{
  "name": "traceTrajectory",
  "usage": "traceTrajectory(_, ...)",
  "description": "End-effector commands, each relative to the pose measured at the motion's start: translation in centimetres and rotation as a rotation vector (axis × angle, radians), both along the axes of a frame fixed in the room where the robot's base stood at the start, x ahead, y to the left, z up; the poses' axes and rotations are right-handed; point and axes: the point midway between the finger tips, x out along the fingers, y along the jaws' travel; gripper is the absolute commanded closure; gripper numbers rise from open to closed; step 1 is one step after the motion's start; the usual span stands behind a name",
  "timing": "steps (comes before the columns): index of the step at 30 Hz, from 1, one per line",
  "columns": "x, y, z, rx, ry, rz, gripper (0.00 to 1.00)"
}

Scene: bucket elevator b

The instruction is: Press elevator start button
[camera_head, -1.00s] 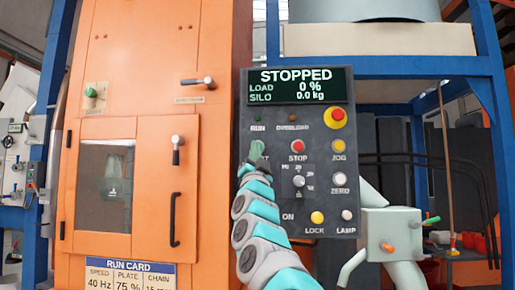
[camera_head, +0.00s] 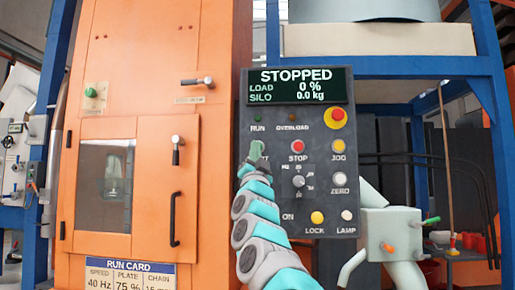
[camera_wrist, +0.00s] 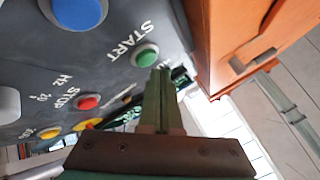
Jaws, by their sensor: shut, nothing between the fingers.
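The control panel (camera_head: 327,203) is dark grey, with a display (camera_head: 300,86) reading STOPPED, load 0 %, silo 0.0 kg. The green START button (camera_wrist: 146,55) shows in the wrist view, just beyond the tips of my gripper (camera_wrist: 160,72). The fingers are shut with nothing between them. I cannot tell whether the tips touch the button.
A red emergency button with a yellow collar (camera_head: 337,116), a yellow JOG button (camera_head: 338,146), a white ZERO button (camera_head: 339,179) and a selector knob (camera_head: 298,181) are close by. A blue button (camera_wrist: 80,10) is near START. The orange cabinet (camera_head: 150,60) stands left of the panel.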

Motion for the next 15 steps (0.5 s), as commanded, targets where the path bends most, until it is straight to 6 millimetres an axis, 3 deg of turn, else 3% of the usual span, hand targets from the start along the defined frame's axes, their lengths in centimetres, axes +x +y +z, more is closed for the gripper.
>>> traceTrajectory(15,0.84,-0.03,-0.01,-0.001,0.001,0.000,1.00)
